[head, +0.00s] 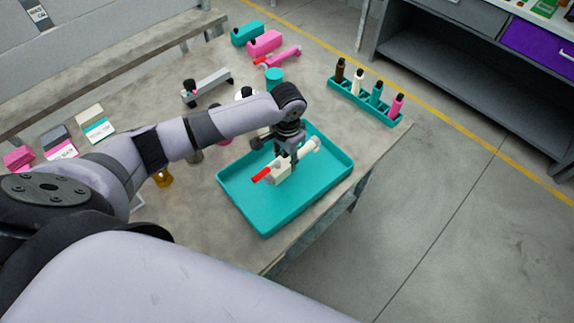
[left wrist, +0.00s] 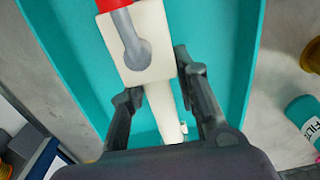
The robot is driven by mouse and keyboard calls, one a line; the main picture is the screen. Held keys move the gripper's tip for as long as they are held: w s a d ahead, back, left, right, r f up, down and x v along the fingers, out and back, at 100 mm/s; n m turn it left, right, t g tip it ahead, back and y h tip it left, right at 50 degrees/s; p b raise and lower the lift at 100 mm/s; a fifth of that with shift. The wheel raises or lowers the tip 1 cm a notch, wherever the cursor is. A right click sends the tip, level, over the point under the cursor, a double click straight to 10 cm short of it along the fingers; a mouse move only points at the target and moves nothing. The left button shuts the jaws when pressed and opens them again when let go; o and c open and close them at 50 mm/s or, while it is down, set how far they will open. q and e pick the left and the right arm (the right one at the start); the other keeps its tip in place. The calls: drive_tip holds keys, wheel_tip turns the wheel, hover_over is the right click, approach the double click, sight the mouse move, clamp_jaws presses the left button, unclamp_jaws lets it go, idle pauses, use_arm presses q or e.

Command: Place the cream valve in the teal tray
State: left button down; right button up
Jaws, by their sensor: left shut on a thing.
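The cream valve (head: 282,168) has a square cream body and a red handle. My left gripper (head: 289,156) is shut on it, over the teal tray (head: 257,222). In the left wrist view the valve (left wrist: 133,72) lies between the two fingers of the left gripper (left wrist: 160,95), with its red end at the top edge. The teal tray's floor (left wrist: 215,60) shows behind it. Whether the valve touches the tray floor I cannot tell. My right gripper is not in view.
A teal rack (head: 364,103) with several bottles stands at the table's right edge. Pink and teal pump parts (head: 264,43) lie at the back. An amber bottle (head: 162,178) stands left of the tray.

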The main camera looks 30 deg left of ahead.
sight(288, 159)
use_arm(q)
wheel_tip(288, 159, down, 4)
drive_tip(key=shift+r, duration=0.25)
drive_tip(key=shift+f, duration=0.25)
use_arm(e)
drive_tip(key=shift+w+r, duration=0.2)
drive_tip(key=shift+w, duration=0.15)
use_arm(q)
drive_tip(key=shift+f, duration=0.1)
drive_tip(key=c, duration=1.2)
unclamp_jaws()
wheel_tip(288, 159, up, 12)
drive_tip(key=shift+r+b, duration=0.15)
drive_tip(key=shift+b, duration=0.3)
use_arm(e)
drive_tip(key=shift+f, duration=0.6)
use_arm(q)
drive_tip(key=shift+d, duration=0.1)
